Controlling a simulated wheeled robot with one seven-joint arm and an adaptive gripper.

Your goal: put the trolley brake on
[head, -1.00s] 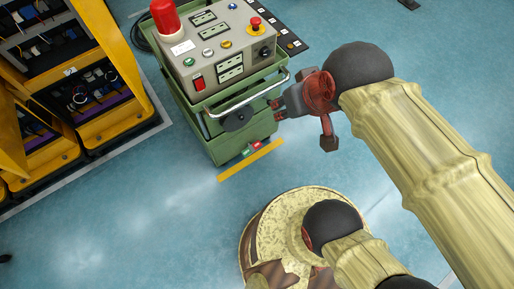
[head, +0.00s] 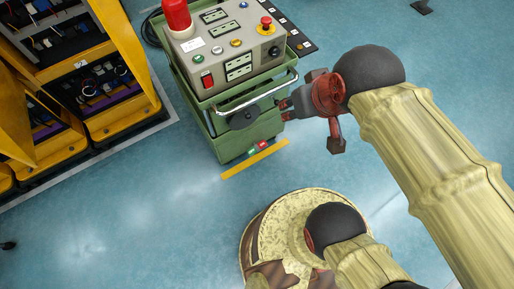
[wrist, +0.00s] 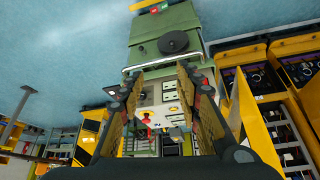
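The green trolley (head: 243,143) stands upright on the floor, with a chrome handle bar (head: 262,97) and a round black disc (head: 244,117) on its near side. Low at its foot are a small green and a small red piece (head: 262,145) beside a yellow bar (head: 255,159); which way they are set is too small to tell. My gripper (head: 287,104) is at the trolley's right side, near the handle height, well above the foot pieces. In the wrist view my gripper (wrist: 158,82) has its fingers apart with nothing held. The trolley also shows there inverted, with its foot pieces (wrist: 155,8) at the top edge.
A control box (head: 228,50) with a red beacon (head: 177,15) and buttons sits on the trolley. Yellow cabinets (head: 128,112) with wiring stand at the left. The blue floor (head: 130,200) in front of the trolley is clear. My base is at the bottom.

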